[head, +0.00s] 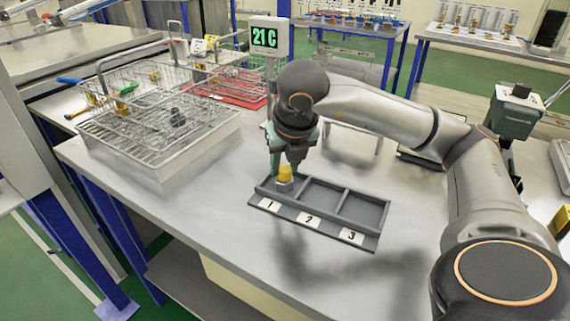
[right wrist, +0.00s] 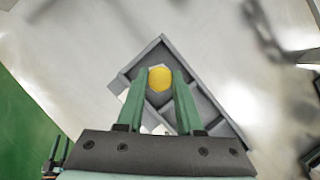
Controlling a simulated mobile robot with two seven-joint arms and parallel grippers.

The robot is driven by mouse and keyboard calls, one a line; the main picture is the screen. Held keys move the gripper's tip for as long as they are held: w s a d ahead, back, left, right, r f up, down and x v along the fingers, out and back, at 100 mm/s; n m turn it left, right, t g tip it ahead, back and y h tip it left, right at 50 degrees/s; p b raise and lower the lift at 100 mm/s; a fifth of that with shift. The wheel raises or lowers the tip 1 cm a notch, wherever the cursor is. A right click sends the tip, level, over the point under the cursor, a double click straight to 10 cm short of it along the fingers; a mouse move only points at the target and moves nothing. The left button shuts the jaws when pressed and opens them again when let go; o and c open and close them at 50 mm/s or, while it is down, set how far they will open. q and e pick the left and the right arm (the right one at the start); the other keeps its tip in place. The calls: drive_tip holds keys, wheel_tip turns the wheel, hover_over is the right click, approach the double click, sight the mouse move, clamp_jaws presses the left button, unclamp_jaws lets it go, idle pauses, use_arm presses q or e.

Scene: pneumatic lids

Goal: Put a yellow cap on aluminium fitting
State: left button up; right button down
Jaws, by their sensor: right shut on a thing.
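The yellow cap (head: 285,172) is between the fingertips of my right gripper (head: 284,168), which is shut on it. The aluminium fitting (head: 283,186) is a silvery piece directly under the cap, in compartment 1 of the grey tray (head: 315,221). The cap appears lined up over the fitting; I cannot tell whether it is fully seated. In the right wrist view the cap (right wrist: 160,78) shows as a yellow disc between the green fingers, and a little of the grey piece shows around it.
Tray compartments 2 and 3 look empty. A wire basket (head: 150,98) with tools stands on a metal tray at the left. The table (head: 200,215) is clear left of the grey tray.

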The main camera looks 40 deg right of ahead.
drive_tip(key=shift+c, duration=0.4)
unclamp_jaws()
drive_tip(key=shift+r+p, duration=2.6)
drive_tip(key=shift+r, duration=0.9)
